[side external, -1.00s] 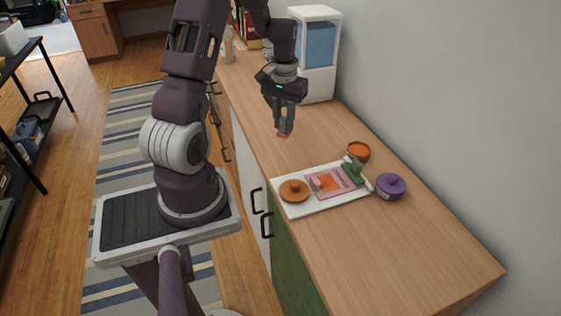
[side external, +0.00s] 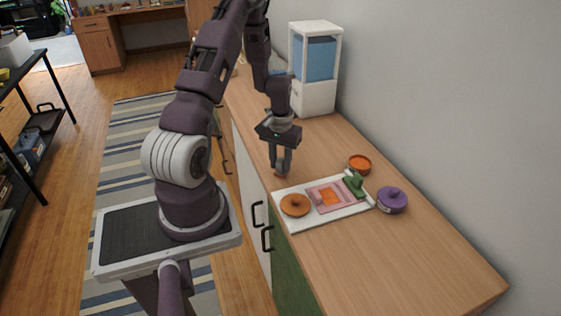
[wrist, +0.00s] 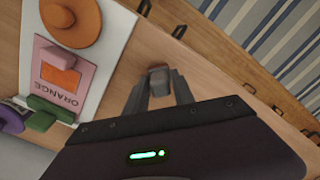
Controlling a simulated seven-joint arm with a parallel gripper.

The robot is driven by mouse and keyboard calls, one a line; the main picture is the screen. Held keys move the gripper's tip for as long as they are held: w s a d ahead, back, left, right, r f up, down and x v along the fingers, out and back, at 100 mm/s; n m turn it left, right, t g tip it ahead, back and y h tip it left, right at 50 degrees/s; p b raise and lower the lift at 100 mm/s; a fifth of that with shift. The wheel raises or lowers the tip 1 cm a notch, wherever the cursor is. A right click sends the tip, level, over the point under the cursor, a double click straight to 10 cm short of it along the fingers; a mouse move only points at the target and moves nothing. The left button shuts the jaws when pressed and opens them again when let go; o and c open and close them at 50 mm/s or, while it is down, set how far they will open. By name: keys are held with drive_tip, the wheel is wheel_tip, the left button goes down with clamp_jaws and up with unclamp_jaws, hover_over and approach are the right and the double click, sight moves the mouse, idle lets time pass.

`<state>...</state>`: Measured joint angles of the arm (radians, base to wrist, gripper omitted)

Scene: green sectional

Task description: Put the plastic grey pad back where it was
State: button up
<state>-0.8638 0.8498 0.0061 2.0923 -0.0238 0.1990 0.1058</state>
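My gripper (side external: 281,170) points down at the counter, just beyond the far left corner of a white board (side external: 301,222). Its fingers are closed on a small block, greyish in the wrist view (wrist: 158,77), with an orange-brown underside in the side view (side external: 278,176). Whether the block touches the counter is unclear. I cannot tell for sure that it is the grey pad. The board carries a round orange knobbed piece (side external: 295,204), a pink card marked "ORANGE" (wrist: 85,78) with an orange square (wrist: 60,75) and pink block (wrist: 56,56), and a green block (side external: 354,184).
An orange bowl (side external: 359,164) and a purple lidded pot (side external: 392,200) stand beside the board's right end. A white and blue dispenser (side external: 316,68) stands farther back near the wall. The near right counter (side external: 420,260) is clear.

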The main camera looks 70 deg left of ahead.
sight(281, 159)
drive_tip(key=shift+o, duration=0.9)
wheel_tip(281, 159, up, 12)
drive_tip(key=w+d+r+m+t+y, duration=0.1)
drive_tip(key=w+d+r+m+t, duration=0.15)
drive_tip(key=d+r, duration=0.95)
drive_tip(key=s+d+r+m+t, duration=0.1)
drive_tip(key=s+d+r+m, duration=0.1)
drive_tip(key=s+d, duration=0.2)
drive_tip(key=s+d+r+m+t, duration=0.1)
drive_tip(key=s+d+r+m, duration=0.1)
drive_tip(key=s+d, duration=0.3)
drive_tip(key=s+d+r+m+t+h, duration=0.1)
drive_tip(key=s+d+r+m, duration=0.1)
drive_tip(key=s+d, duration=0.2)
drive_tip(key=d, duration=0.3)
drive_tip(key=shift+s+r, duration=0.35)
drive_tip(key=shift+s, duration=0.05)
